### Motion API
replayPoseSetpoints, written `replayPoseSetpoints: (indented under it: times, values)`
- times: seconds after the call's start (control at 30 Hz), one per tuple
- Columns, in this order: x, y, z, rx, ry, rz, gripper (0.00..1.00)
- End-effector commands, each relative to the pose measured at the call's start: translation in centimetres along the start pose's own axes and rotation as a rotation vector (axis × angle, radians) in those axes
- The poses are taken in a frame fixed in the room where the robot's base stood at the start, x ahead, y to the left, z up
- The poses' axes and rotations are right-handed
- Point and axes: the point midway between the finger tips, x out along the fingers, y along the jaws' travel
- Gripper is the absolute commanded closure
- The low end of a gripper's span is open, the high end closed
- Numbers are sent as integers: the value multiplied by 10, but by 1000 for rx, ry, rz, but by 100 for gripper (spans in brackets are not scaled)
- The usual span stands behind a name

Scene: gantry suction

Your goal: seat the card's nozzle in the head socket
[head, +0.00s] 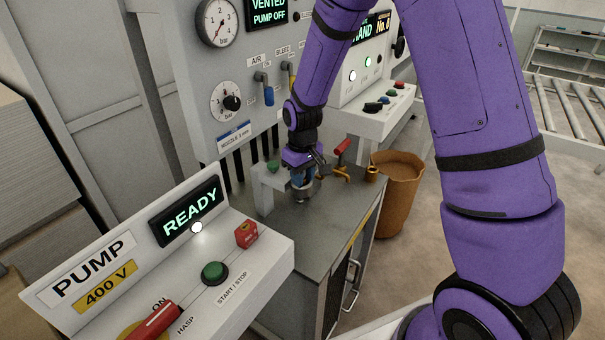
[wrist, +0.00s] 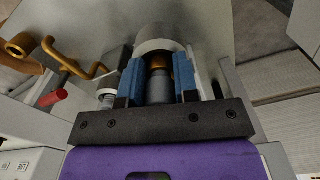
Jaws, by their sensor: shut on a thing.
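My gripper (head: 302,176) is low over the grey metal bench, beside a pale bracket (head: 266,188). In the wrist view its two blue finger pads (wrist: 157,82) are shut on a dark cylindrical piece with a brass collar (wrist: 157,66), which looks like the nozzle. A wide pale-grey round part (wrist: 157,38) lies just beyond the fingertips, in line with the held piece. Whether it is the head socket, and whether the two touch, I cannot tell. The fingers and wrist hide most of the held piece in the head view.
A red-handled part (head: 342,147) and brass fittings (head: 372,174) stand right of my gripper. A brown bin (head: 402,190) is beyond the bench's right edge. The pump panel (head: 190,262) reads READY in front. The gauge panel (head: 215,75) rises behind. The bench top (head: 315,222) is clear in front.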

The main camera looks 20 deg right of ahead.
Motion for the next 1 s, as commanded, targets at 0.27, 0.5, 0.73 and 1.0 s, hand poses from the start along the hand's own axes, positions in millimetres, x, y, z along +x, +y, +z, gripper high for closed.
replayPoseSetpoints:
  times: [0.27,0.5,0.73,1.0]
  values:
    - [3,0,0,0,0,0,49]
    - [3,0,0,0,0,0,42]
    - [-7,0,-1,0,4,1,42]
    - [-55,0,-1,0,5,1,42]
